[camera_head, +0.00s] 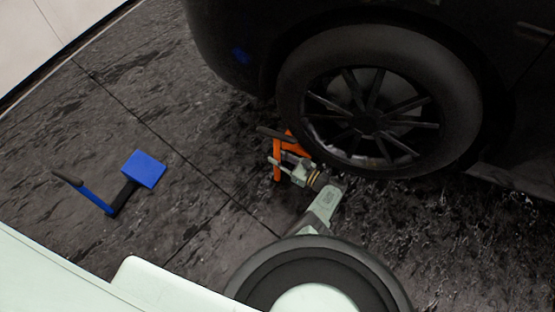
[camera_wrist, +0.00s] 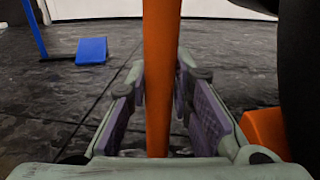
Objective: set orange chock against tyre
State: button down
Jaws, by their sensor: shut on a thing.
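The orange chock (camera_head: 277,168) has an upright orange post, a dark grip on top and an orange wedge at floor level. My gripper (camera_head: 283,166) is shut on the post, which runs up between the fingers in the wrist view (camera_wrist: 161,85). The wedge shows at the lower right there, partly hidden by my finger. The tyre (camera_head: 448,150) is a black car wheel with dark spokes. The wedge is beside its lower left side; I cannot tell whether they touch. In the wrist view the dark tyre (camera_wrist: 302,70) fills the right edge.
A blue chock (camera_head: 144,169) with a long handle lies on the dark wet floor to the left, well away from the wheel. It also shows in the wrist view (camera_wrist: 91,50). The black car body (camera_head: 230,30) overhangs the wheel. The floor between the chocks is clear.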

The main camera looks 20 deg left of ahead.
jog(key=shift+w+r, duration=0.15)
jog(key=shift+w, duration=0.45)
jog(key=shift+f, duration=0.2)
jog(key=c, duration=1.3)
grip_release()
jog(key=shift+c, duration=0.2)
jog(key=shift+s, duration=0.1)
